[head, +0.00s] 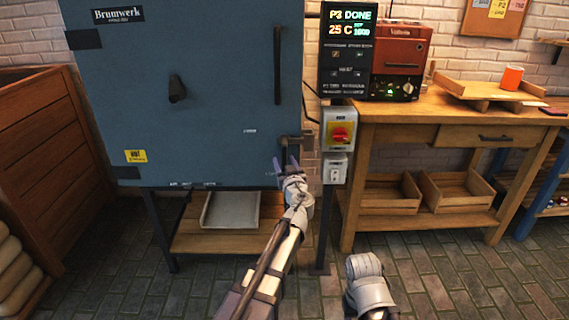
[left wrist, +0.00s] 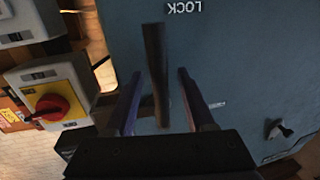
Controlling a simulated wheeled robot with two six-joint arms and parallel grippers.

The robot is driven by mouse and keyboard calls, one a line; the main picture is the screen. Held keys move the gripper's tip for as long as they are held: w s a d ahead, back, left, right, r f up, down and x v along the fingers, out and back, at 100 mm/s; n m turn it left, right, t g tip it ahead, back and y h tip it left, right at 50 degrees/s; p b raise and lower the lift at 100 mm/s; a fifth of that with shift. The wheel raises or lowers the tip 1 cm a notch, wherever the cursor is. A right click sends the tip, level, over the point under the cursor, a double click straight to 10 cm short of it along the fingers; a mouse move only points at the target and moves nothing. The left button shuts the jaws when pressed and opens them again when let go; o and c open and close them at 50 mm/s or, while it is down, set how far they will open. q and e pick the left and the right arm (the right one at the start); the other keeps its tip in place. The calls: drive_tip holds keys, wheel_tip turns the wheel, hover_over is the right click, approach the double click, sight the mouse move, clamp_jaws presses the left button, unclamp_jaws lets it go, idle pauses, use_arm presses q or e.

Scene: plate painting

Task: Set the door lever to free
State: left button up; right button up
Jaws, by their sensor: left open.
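The door lever (head: 284,147) is a dark bar at the lower right of the blue kiln door (head: 200,120). In the left wrist view the lever (left wrist: 155,65) stands between my two fingers, with its free end near an upside-down LOCK label (left wrist: 183,7). A smaller label (left wrist: 217,104) sits to the side; its text is too small to read. My left gripper (head: 285,165) is open, a finger on each side of the lever, and I see gaps between fingers and bar.
A switch box with a red knob (head: 340,134) stands close right of the lever, with a socket box (head: 335,168) below it. A wooden workbench (head: 450,110) is further right. A display panel (head: 347,45) hangs above.

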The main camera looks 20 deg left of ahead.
use_arm(q)
clamp_jaws()
idle(1.3)
